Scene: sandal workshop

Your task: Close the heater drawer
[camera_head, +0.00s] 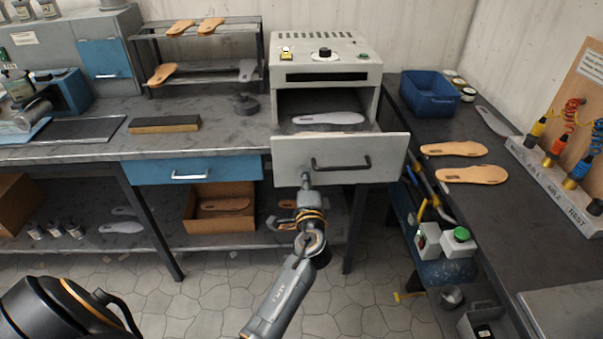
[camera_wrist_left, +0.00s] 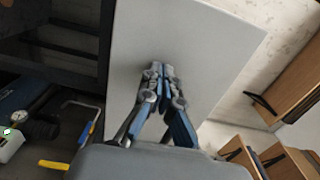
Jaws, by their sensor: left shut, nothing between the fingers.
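The heater (camera_head: 325,60) is a light grey box on the back bench, with a dark slot, a knob and buttons. Its drawer (camera_head: 383,150) stands pulled out, with a black bar handle (camera_head: 341,163) on its pale front. A grey sole (camera_head: 328,118) shows behind the drawer front. My left gripper (camera_head: 305,178) is shut and empty at the left part of the drawer front, left of the handle. In the left wrist view its fingertips (camera_wrist_left: 158,70) lie over the pale drawer front (camera_wrist_left: 190,40); whether they touch is unclear. My right gripper is not in view.
A blue drawer (camera_head: 192,172) is under the bench left of the heater. A blue bin (camera_head: 430,94) and tan soles (camera_head: 454,149) lie on the right bench. A rack (camera_head: 200,60) stands left of the heater. Open floor lies in front.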

